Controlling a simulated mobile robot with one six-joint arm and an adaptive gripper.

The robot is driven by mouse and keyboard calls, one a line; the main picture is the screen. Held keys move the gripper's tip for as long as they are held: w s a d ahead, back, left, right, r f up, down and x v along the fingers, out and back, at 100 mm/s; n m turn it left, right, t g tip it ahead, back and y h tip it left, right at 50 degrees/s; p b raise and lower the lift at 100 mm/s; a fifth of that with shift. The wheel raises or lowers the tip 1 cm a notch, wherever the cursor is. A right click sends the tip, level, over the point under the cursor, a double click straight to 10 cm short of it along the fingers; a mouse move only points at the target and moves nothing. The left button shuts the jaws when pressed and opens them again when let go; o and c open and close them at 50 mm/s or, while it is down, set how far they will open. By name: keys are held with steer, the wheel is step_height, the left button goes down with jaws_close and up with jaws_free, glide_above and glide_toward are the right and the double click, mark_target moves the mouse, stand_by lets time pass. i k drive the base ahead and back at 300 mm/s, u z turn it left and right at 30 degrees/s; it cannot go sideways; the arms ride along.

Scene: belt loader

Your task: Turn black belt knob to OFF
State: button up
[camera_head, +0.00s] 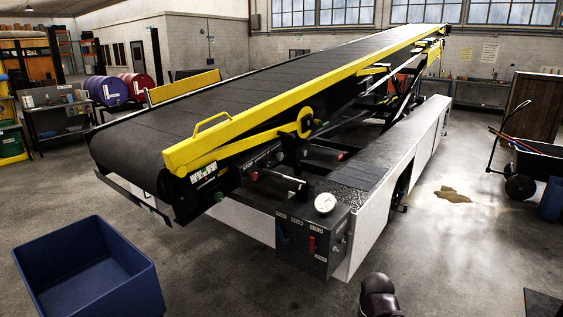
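The belt loader stands in the middle of the camera_head view, its black belt (250,90) rising to the back right. A dark control box (300,262) is at the loader's near lower corner. It carries a red switch or handle (312,245), a small blue part (282,232) and several small white labels too small to read. A round white gauge (325,203) sits on top. Small dark fittings show on the box's right face (340,240). I cannot single out the black belt knob or read its setting. My gripper is not in view.
A dark rounded object (378,297) is at the bottom edge. A blue bin (88,275) stands on the left floor. A yellow rail (290,95) overhangs the loader's side. Floor right of the box is mostly clear.

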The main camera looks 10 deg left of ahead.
mark_target(266, 164)
steer(key=z, duration=0.15)
steer(key=i, duration=1.25)
steer(key=u, duration=0.4)
